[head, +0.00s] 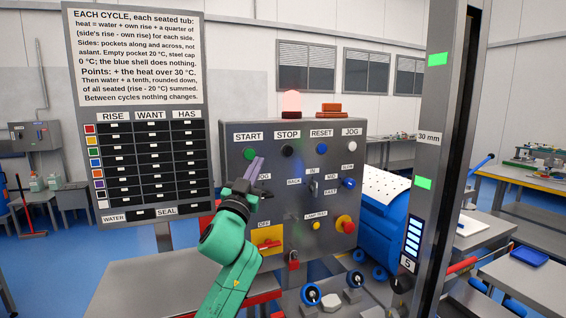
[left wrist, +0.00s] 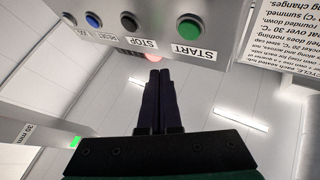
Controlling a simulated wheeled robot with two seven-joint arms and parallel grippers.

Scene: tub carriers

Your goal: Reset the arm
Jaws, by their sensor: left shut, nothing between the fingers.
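My left gripper (head: 257,160) is at the end of the green arm, its slim purple fingers together and empty. They point up in front of the grey control panel (head: 230,140), just below the green START button (head: 248,153). The black STOP button (head: 287,150) and blue RESET button (head: 322,148) are to the right. In the left wrist view the panel is upside down; the shut fingers (left wrist: 158,75) point towards its edge near the STOP label, apart from START (left wrist: 190,30). The fingers partly hide the panel's lower-left labels in the head view. My right gripper is not in view.
A rule board (head: 135,60) with a table stands left of the panel. A red lamp (head: 291,104) glows on top. An upright post (head: 430,160) with green marks stands right. A red switch (head: 270,243) and red emergency knob (head: 344,224) sit lower on the panel.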

